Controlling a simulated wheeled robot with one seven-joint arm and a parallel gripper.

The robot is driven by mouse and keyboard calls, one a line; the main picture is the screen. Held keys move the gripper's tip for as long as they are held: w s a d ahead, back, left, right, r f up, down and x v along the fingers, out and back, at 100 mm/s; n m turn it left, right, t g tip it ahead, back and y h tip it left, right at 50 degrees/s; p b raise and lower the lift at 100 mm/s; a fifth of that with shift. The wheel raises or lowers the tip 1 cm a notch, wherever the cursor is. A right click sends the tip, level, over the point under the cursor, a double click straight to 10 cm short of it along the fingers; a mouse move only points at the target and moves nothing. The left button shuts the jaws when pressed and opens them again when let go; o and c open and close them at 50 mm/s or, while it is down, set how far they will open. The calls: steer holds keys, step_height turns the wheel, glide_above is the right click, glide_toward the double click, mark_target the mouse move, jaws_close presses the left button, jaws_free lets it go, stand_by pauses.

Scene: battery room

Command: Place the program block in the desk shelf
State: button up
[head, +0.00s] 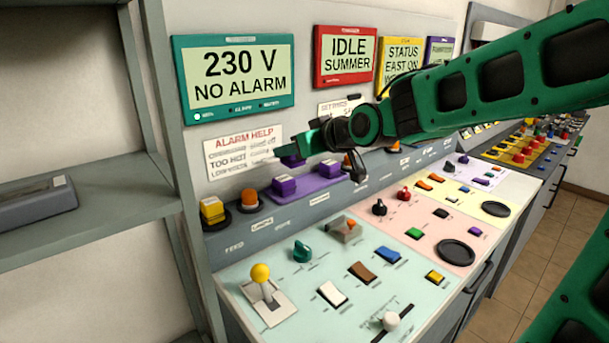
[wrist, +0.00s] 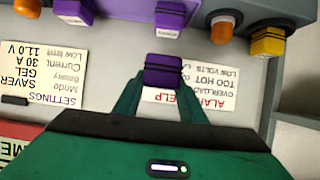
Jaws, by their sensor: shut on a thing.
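My gripper (head: 287,154) is shut on a purple block (wrist: 163,72), which I take for the program block. A dark line runs across the block, and the gripper's two green fingers (wrist: 160,88) pinch its sides. In the head view the held block (head: 293,161) shows only partly beneath the gripper. It is in front of the back panel, above the purple base (head: 317,190) where two similar purple blocks (head: 284,187) stand. The desk shelf (head: 115,200) is the grey board at the left, well away from my gripper.
A grey device (head: 35,200) lies on the shelf's left part; the board to its right is bare. A grey upright (head: 178,170) stands between shelf and console. A yellow block (head: 212,210), an orange lamp (head: 249,198) and a yellow-knobbed lever (head: 261,273) are on the console.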

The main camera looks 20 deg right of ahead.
steer(key=w+d+f, duration=0.1)
steer(key=w+d, duration=0.1)
steer(key=w+d+f, duration=0.3)
steer(key=w+f, duration=0.1)
steer(key=shift+w+d+f, duration=0.25)
steer(key=shift+w+d, duration=0.15)
steer(key=shift+f, duration=2)
steer(key=shift+f, duration=0.1)
steer(key=o, duration=1.1)
steer(key=v, duration=1.2)
